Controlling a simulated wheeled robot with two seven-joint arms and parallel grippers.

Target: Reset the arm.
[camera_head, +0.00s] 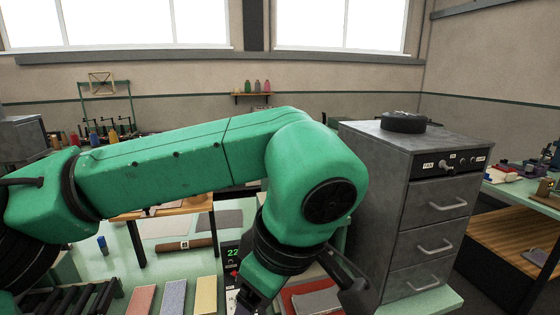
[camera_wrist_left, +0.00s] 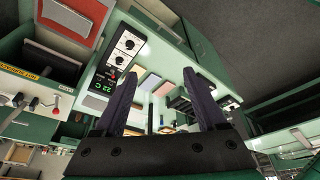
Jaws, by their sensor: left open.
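My left arm, green with dark joints, comes in from the left in the head view and bends down at the middle. My left gripper (camera_wrist_left: 160,76) shows in the left wrist view with its two dark fingers spread apart and nothing between them. In the head view only its upper part shows, at the bottom edge; the fingertips are out of frame. It hangs over the pale green workbench (camera_head: 120,262), close to a black control box (camera_head: 231,254) with a green display reading 22. The box also shows in the left wrist view (camera_wrist_left: 118,60). My right gripper is not in view.
A grey drawer cabinet (camera_head: 436,205) stands right of my arm, with a dark round object (camera_head: 404,123) on top. Several coloured swatches (camera_head: 174,297) lie on the bench. A red tray (camera_head: 310,298) with a grey piece lies near my wrist. A dark rack (camera_head: 75,300) is at lower left.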

